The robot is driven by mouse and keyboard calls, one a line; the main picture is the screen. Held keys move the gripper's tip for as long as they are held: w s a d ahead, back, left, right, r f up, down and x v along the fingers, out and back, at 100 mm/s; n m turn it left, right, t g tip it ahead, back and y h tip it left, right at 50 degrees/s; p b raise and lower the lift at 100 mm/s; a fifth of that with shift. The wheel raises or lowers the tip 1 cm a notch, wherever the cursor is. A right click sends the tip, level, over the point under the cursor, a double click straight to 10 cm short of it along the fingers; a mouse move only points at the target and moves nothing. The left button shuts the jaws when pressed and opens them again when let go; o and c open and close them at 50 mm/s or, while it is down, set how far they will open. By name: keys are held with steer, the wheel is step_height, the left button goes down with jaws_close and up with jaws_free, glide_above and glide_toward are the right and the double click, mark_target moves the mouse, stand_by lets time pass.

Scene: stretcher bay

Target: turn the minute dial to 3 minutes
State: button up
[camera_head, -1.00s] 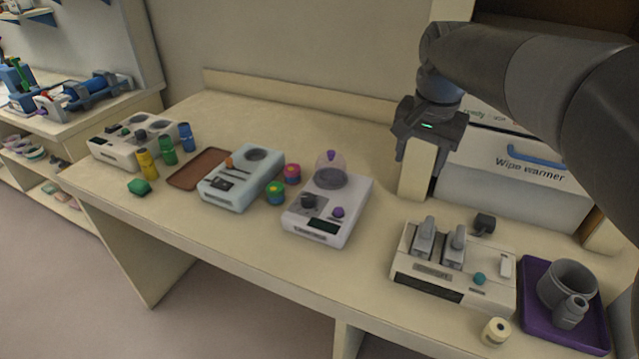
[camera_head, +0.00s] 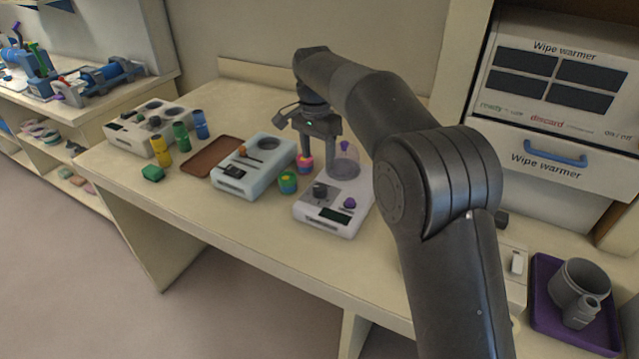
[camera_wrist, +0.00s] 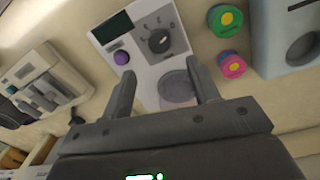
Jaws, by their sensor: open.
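The minute dial (camera_head: 320,190) is a dark round knob on a white device (camera_head: 338,222) with a dark display, a purple button (camera_head: 349,203) and a clear dome with a purple top. In the wrist view the dial (camera_wrist: 159,41) has printed marks around it; I cannot read its setting. My gripper (camera_head: 319,165) points down over the back part of this device, above and behind the dial. Its fingers (camera_wrist: 162,76) are apart with nothing between them, and the dial lies beyond the tips, untouched. My gripper partly covers the dome.
A pale blue device (camera_head: 236,188) and pink and green round pots (camera_head: 288,182) stand left of the white device. A brown tray (camera_head: 203,168) and coloured bottles are further left. The wipe warmer (camera_head: 556,137) and a purple tray (camera_head: 545,325) are at right. The table front is mostly clear.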

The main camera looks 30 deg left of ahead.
mark_target(320, 187)
steer(key=f, duration=0.9)
steer(key=shift+d+f, duration=0.25)
steer(key=c, duration=1)
steer(key=shift+o, duration=0.2)
